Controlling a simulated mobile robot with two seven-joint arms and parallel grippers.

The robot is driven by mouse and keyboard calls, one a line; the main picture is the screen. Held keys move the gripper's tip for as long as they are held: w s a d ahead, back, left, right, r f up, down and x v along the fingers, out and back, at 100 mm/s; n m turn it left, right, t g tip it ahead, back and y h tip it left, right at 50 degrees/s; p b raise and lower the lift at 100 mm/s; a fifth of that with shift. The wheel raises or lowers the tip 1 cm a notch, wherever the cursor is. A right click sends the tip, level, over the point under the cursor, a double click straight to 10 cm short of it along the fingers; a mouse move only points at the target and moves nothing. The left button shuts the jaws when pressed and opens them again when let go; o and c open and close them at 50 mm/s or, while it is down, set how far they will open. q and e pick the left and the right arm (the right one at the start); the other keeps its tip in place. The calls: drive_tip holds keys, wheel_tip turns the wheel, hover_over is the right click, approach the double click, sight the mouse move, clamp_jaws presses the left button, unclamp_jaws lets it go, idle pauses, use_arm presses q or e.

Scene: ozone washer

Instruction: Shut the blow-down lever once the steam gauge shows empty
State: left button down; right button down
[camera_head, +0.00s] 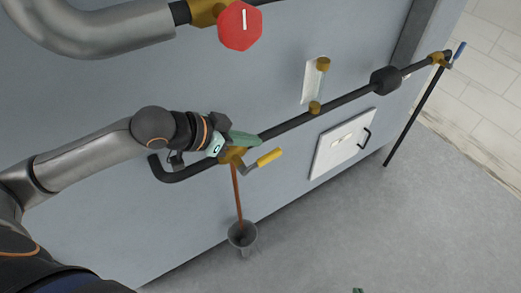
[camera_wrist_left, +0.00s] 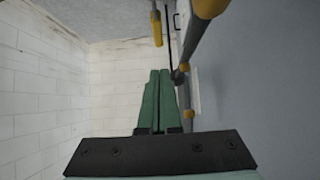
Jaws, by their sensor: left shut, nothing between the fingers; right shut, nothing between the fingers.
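A lever with a yellow grip (camera_head: 268,158) sticks out to the right from a brass valve (camera_head: 232,155) on the black pipe; the grip also shows in the left wrist view (camera_wrist_left: 156,29). My left gripper (camera_head: 246,139) is shut and empty, just above the valve and lever, apart from the grip. Its green fingers lie together in the left wrist view (camera_wrist_left: 158,100). A red octagonal piece with a white mark (camera_head: 240,26) is at the top; I cannot tell whether it is the steam gauge. A green tip of my right gripper (camera_head: 357,290) shows at the bottom edge.
A reddish-brown vertical line (camera_head: 238,200) runs from the valve into a grey funnel (camera_head: 242,234). A white hatch (camera_head: 340,143) with a black handle is on the grey wall. A blue-handled lever (camera_head: 459,51) is far right. The floor in front is clear.

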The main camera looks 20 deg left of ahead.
sight(266, 157)
use_arm(q)
drive_tip(key=x, duration=0.3)
wheel_tip(266, 157, down, 3)
drive_tip(key=shift+r+b, duration=0.15)
drive_tip(key=shift+b, duration=0.15)
drive_tip(key=shift+w+d+f, duration=0.1)
drive_tip(key=shift+w+f, duration=0.05)
drive_tip(key=shift+f, duration=0.45)
drive_tip(key=p, duration=0.1)
drive_tip(key=f+p, duration=0.1)
drive_tip(key=shift+w+d+p, duration=0.15)
drive_tip(key=shift+p, duration=0.2)
drive_tip(key=shift+f, duration=0.4)
